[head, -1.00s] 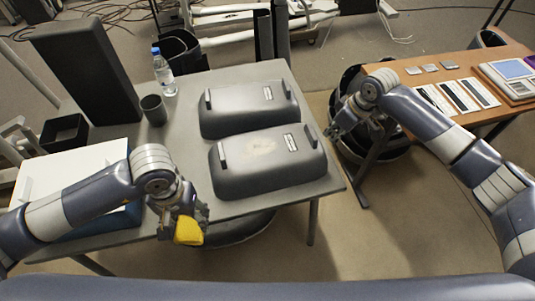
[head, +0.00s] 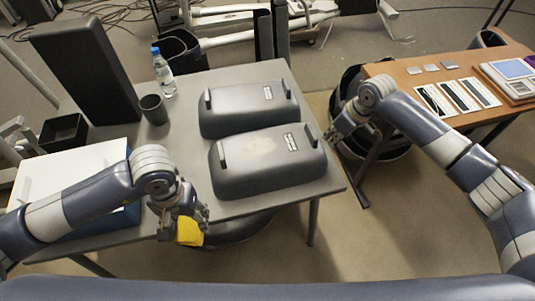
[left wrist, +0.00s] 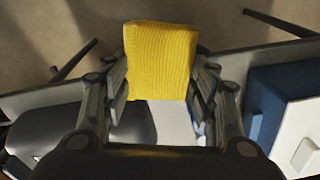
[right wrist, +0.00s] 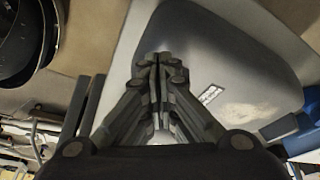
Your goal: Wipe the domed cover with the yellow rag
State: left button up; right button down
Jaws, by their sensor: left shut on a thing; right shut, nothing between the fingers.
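A grey domed cover (head: 240,178) lies on the near part of the grey table, with a pale dusty smudge (head: 258,149) and a label on top. A second, similar cover (head: 235,115) lies behind it. My left gripper (head: 186,218) is shut on the yellow rag (head: 189,232), beyond the table's front edge and left of the near cover. The rag (left wrist: 160,60) hangs between its fingers in the left wrist view. My right gripper (head: 335,132) is shut and empty, right of the near cover. In the right wrist view its fingertips (right wrist: 160,60) meet in front of the smudged cover (right wrist: 205,60).
A water bottle (head: 163,72), a dark cup (head: 153,109), a black open box (head: 63,134) and a tall black block (head: 88,75) stand on the table's left side. A white-topped blue box (head: 60,172) is under my left arm. A wooden desk (head: 410,72) stands at the right.

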pick_arm(q)
jog(key=shift+f+b, duration=0.6)
jog(key=shift+f, duration=0.05)
pick_arm(e)
jog(key=shift+f, duration=1.85)
pick_arm(q)
jog(key=w+d+n, duration=0.3)
jog(key=w+d, duration=0.1)
jog(key=w, duration=0.1)
jog(key=w+d+n, duration=0.3)
jog(key=w+d, duration=0.1)
jog(key=w, duration=0.2)
jog(key=w+d+n, duration=0.2)
jog(key=w+d, duration=0.2)
jog(key=w, duration=0.1)
jog(key=shift+w+d+n, duration=0.2)
jog(key=shift+w+n, duration=0.1)
jog(key=shift+n, duration=0.1)
jog(key=w+d+r+n, duration=0.6)
jog(key=w+d+n, duration=0.2)
jog(key=w+d, duration=0.15)
jog(key=n, duration=0.1)
send_over(275, 144)
jog(key=shift+f, duration=2.75)
jog(key=shift+f, duration=0.95)
